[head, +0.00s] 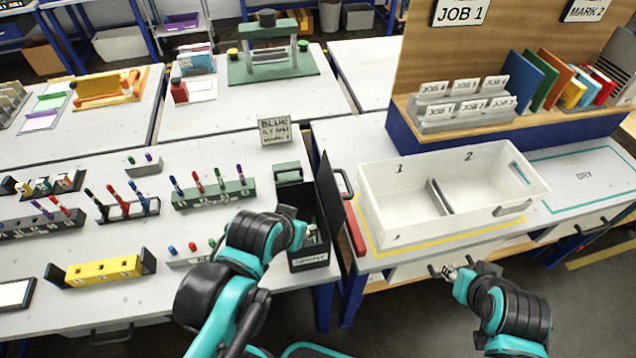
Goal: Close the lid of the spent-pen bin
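The spent-pen bin (310,256) is a dark box with a small label on its front, at the right edge of the left table. Its dark lid (329,198) stands open, nearly upright, along the bin's right side, with a handle on its outer face. My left gripper (302,226) is at the bin's opening, left of the lid; it hides part of the inside, and its fingers are too dark to read. My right gripper (450,272) is low at the front edge of the right table, right of the bin and apart from the lid; its finger opening is unclear.
A white two-compartment tray (386,226) stands on the right table, close to the lid's right. A green box (288,172) sits behind the bin. Pen racks (213,195) and a yellow block (103,270) fill the left table. A red object (355,232) lies beside the lid.

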